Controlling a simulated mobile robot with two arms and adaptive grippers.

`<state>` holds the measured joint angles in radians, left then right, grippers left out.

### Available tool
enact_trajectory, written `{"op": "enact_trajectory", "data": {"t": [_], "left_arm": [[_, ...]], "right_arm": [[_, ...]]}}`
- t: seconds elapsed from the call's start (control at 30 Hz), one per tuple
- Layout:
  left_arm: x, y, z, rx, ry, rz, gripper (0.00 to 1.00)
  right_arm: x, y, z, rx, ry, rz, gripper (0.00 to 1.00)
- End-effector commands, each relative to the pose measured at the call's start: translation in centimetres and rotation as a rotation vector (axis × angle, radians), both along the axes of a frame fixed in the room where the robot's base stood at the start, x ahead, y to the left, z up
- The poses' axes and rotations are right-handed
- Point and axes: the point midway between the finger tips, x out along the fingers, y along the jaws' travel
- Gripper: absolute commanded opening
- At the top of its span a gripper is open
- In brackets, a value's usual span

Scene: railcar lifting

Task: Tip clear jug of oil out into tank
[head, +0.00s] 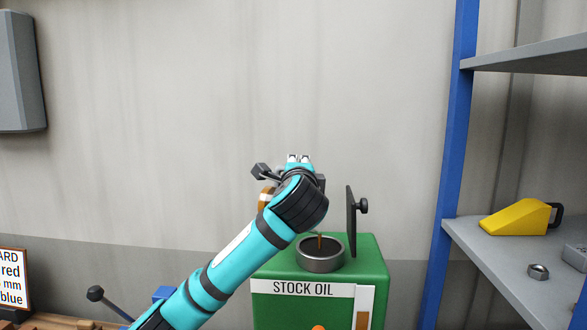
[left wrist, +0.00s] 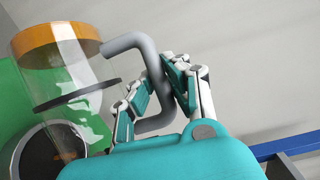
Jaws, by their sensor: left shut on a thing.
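The green tank (head: 290,300) reads STOCK OIL and has a round metal filler neck (head: 320,262) on top. The neck also shows at the lower left of the left wrist view (left wrist: 22,150). My left gripper (left wrist: 158,92) is shut on the grey handle of the clear jug (left wrist: 70,70), which is tilted over the neck. The jug has an orange-amber end and a dark ring. In the head view my arm hides most of the jug (head: 266,195) and the fingertips. A thin brown streak (head: 319,241) shows at the neck's mouth. My right gripper is out of view.
A dark upright lid (head: 351,222) with a knob stands at the neck's right. A blue-posted shelf (head: 500,270) at right holds a yellow object (head: 516,217) and a nut (head: 538,271). A lever (head: 97,295) and a sign (head: 12,278) are at lower left.

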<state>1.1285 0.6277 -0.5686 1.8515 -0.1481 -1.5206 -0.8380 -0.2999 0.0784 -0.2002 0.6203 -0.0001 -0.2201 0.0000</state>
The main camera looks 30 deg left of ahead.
Motion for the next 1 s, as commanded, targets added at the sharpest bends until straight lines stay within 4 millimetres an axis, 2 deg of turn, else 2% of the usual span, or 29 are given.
{"op": "enact_trajectory", "data": {"t": [0.57, 1.0], "left_arm": [[0.3, -2.0, 0.8, 0.133, 0.016, -0.001, 0.0], [0.4, -2.9, 0.9, 0.201, 0.024, -0.001, 0.0]], "right_arm": [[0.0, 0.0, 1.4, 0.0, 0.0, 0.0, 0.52], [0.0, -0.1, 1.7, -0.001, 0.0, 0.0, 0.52]]}}
